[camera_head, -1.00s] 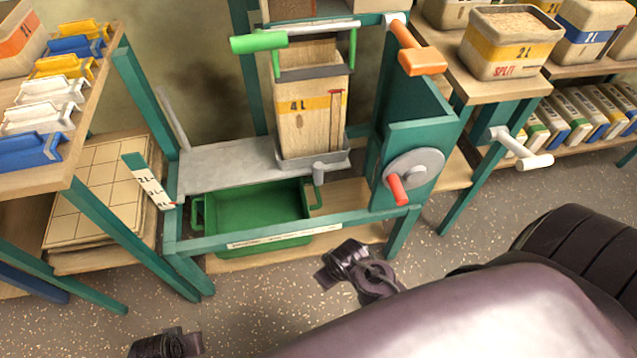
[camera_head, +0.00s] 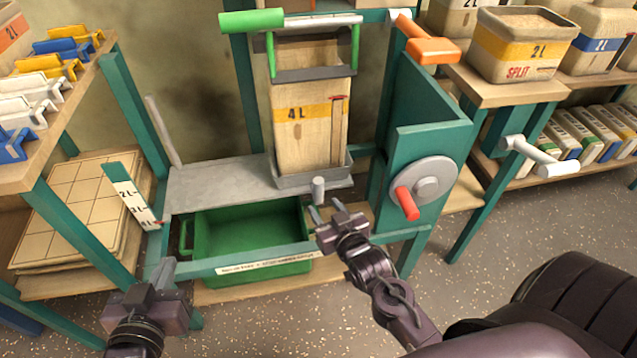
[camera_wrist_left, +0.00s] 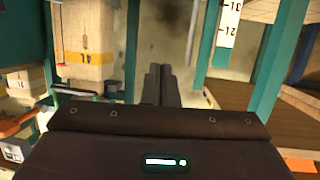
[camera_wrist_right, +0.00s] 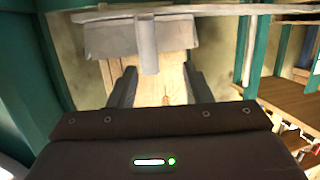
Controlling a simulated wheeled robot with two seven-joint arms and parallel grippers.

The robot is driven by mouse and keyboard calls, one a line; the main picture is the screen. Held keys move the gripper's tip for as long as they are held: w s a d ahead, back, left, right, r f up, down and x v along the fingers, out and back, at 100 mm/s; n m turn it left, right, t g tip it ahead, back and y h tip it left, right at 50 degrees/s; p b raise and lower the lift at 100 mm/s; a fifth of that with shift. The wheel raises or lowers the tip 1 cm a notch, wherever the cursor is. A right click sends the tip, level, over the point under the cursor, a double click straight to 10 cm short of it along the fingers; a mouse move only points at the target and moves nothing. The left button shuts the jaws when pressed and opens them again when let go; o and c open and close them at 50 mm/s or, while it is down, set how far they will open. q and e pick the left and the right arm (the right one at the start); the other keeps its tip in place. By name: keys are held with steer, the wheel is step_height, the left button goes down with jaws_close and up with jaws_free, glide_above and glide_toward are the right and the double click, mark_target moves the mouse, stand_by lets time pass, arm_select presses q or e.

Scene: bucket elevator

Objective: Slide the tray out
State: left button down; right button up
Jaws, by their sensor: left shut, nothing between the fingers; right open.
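A grey tray (camera_head: 290,181) with a short upright grey peg (camera_head: 318,190) on its front sits under the wooden 4 L bucket (camera_head: 300,125) on a grey shelf. The peg also shows in the right wrist view (camera_wrist_right: 148,50). A green tray (camera_head: 250,232) with side handles is below the shelf, behind the front rail. My right gripper (camera_head: 325,212) is open and empty, just in front of and below the peg, apart from it. My left gripper (camera_head: 165,270) is shut and empty at the frame's left front corner. In the left wrist view its fingers (camera_wrist_left: 158,78) are together.
A red-handled grey crank wheel (camera_head: 430,183) is on the teal housing right of my right gripper. A green-handled lever (camera_head: 252,20) and an orange handle (camera_head: 432,52) are above. A teal front rail (camera_head: 225,264) crosses before the green tray.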

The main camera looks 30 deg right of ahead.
mark_target(321, 186)
steer(key=w+t, duration=0.1)
steer(key=w+d+b, duration=0.1)
steer(key=w, duration=0.1)
steer(key=w+d+t, duration=0.1)
steer(key=shift+w+r+t+h, duration=0.3)
steer(key=shift+r+h, duration=0.1)
steer(key=w+b, duration=0.1)
steer(key=w, duration=0.2)
steer(key=shift+w+d, duration=0.1)
steer(key=shift+w, duration=0.05)
arm_select(q)
step_height(321, 186, up, 18)
steer(key=s+t+h, duration=0.1)
steer(key=t+h, duration=0.3)
steer(key=t, duration=0.5)
steer(key=shift+s+r+m+t+h, duration=0.25)
steer(key=shift+s+m+t+h, duration=0.05)
steer(key=shift+s, duration=0.1)
arm_select(e)
steer(key=shift+w, duration=0.2)
jaws_close()
